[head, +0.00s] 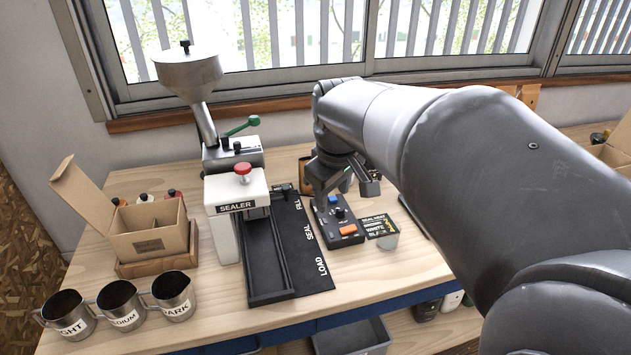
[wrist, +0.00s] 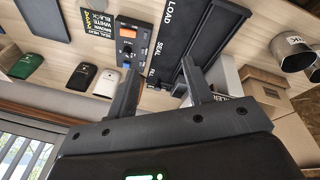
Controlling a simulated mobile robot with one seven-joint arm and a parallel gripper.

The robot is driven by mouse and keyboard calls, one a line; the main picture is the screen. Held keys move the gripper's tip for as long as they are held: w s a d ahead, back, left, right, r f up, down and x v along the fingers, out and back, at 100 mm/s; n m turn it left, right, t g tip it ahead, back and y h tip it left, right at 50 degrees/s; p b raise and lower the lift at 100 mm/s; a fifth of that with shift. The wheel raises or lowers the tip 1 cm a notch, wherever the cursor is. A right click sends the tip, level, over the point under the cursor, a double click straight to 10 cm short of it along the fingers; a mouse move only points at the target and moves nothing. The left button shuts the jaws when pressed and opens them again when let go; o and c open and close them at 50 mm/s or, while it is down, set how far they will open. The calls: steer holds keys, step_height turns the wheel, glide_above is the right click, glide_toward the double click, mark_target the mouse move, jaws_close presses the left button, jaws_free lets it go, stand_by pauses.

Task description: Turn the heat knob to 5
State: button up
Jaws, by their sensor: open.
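The control box (head: 339,227) is a dark panel on the bench, with a round black heat knob (head: 340,213), an orange switch (head: 348,230) and a blue button (head: 333,198). My gripper (head: 328,188) is above the back end of the box, open and empty. In the wrist view my gripper (wrist: 160,67) shows its two fingers apart, with the control box (wrist: 128,40) beyond the left fingertip. The knob's pointer and setting are too small to read. A seal heat card (head: 377,226) lies right of the box.
The sealer (head: 233,215) and its black track (head: 305,250) stand just left of the box. An open carton (head: 150,235) and several labelled metal cups (head: 120,303) are farther left. A small grey cup (head: 387,240) sits by the card. The bench front is mostly clear.

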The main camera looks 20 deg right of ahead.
steer(key=w+d+f+n+g, duration=0.2)
steer(key=w+d+f+n, duration=0.15)
steer(key=w, duration=0.75)
steer(key=n+g, duration=0.1)
steer(key=n, duration=0.3)
glide_above(340, 209)
step_height(340, 209, down, 8)
steer(key=f, duration=0.1)
steer(key=shift+y, duration=0.4)
step_height(340, 209, down, 10)
steer(key=shift+d+r, duration=0.1)
steer(key=c, duration=1)
